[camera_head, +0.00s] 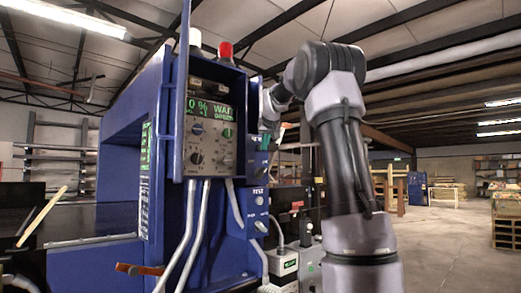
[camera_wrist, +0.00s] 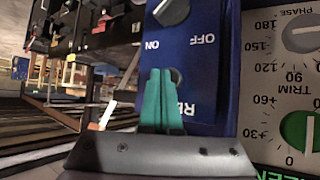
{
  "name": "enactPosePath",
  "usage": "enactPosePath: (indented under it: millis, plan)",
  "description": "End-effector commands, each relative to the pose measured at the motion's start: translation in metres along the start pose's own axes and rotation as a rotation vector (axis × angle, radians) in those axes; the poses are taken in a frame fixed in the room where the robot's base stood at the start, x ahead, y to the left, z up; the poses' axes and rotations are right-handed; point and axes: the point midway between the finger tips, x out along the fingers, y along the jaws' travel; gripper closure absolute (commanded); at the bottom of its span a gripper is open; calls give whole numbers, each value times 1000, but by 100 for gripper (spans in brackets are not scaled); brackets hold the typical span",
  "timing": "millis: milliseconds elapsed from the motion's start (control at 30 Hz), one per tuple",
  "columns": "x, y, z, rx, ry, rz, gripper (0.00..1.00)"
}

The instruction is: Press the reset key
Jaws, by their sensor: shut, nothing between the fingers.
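A label beginning "RE" (camera_wrist: 187,107) is on the same face, partly hidden by my fingers. Beside the fingertips a small round grey key (camera_wrist: 179,76) shows in part; the fingers cover the rest. My gripper (camera_wrist: 160,72) has its teal fingers shut together, empty, in front of this face. I cannot tell whether the tips touch the key. In the head view the switch box (camera_head: 257,170) is on the blue machine's right side, beside my gripper (camera_head: 265,143).
A control panel (camera_head: 210,135) with several knobs and a green display stands left of the switch box; it also shows in the wrist view (camera_wrist: 275,85). A lower blue box (camera_head: 257,212) marked TEST hangs below. Grey cables (camera_head: 190,235) run down. Open floor (camera_head: 450,245) lies right.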

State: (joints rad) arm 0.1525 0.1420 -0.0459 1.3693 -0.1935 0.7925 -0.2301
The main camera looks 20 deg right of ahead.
Motion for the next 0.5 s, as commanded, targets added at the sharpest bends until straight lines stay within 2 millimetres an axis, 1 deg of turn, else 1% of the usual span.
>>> enactPosePath:
  millis: [200, 500]
  plan:
    - [-8, 6, 6, 2, 0, 0, 100]
    - [-9, 7, 7, 1, 0, 0, 100]
